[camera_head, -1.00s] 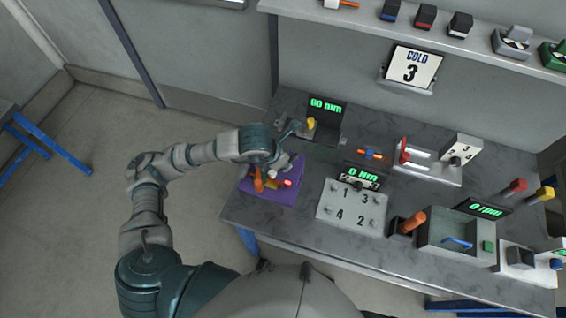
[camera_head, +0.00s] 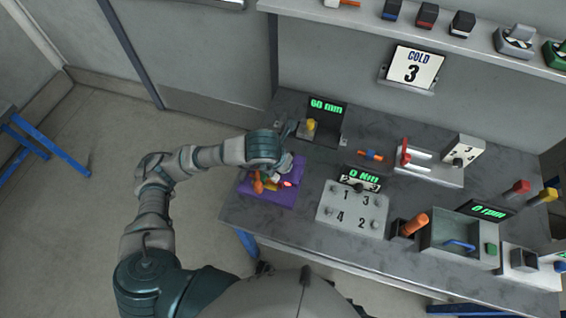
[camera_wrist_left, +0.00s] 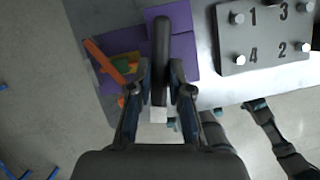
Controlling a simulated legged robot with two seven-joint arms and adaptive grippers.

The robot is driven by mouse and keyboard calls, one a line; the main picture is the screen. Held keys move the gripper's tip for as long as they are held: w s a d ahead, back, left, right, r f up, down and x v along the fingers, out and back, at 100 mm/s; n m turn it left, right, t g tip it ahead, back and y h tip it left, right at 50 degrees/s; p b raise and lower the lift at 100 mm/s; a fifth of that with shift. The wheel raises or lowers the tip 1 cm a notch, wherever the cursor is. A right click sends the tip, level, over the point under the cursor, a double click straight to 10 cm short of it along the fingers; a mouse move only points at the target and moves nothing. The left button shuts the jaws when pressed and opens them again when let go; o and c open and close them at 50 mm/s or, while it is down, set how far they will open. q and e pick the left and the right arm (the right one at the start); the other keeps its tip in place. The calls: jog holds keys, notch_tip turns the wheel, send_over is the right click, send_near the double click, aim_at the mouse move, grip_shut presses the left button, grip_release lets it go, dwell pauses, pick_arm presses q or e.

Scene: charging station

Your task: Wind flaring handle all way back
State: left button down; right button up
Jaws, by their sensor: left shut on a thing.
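The purple fixture (camera_head: 252,200) sits at the left front of the bench, carrying orange, yellow and green parts and a small red-lit spot. It also shows in the left wrist view (camera_wrist_left: 186,50), with an orange bar (camera_wrist_left: 103,62) slanting at its left. My left gripper (camera_head: 283,171) is above the fixture in the head view and hides part of it. In the left wrist view my left gripper (camera_wrist_left: 160,78) is shut on a dark handle-like bar (camera_wrist_left: 161,40), which stretches across the purple fixture and has a pale end. My right gripper is not in view.
Behind the fixture stands a station with a green "60 mm" display (camera_head: 326,106) and a yellow knob (camera_head: 311,125). A numbered plate (camera_head: 352,210) stands to its right. Further right are a red-handled slider (camera_head: 428,163) and a grey box (camera_head: 452,243). Some bare bench lies between them.

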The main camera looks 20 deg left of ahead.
pick_arm(q)
jog(key=c, duration=1.1)
grip_release()
jog(key=shift+w, duration=0.15)
jog(key=v, duration=1.2)
jog(key=shift+a, duration=0.1)
jog(key=shift+f, duration=0.1)
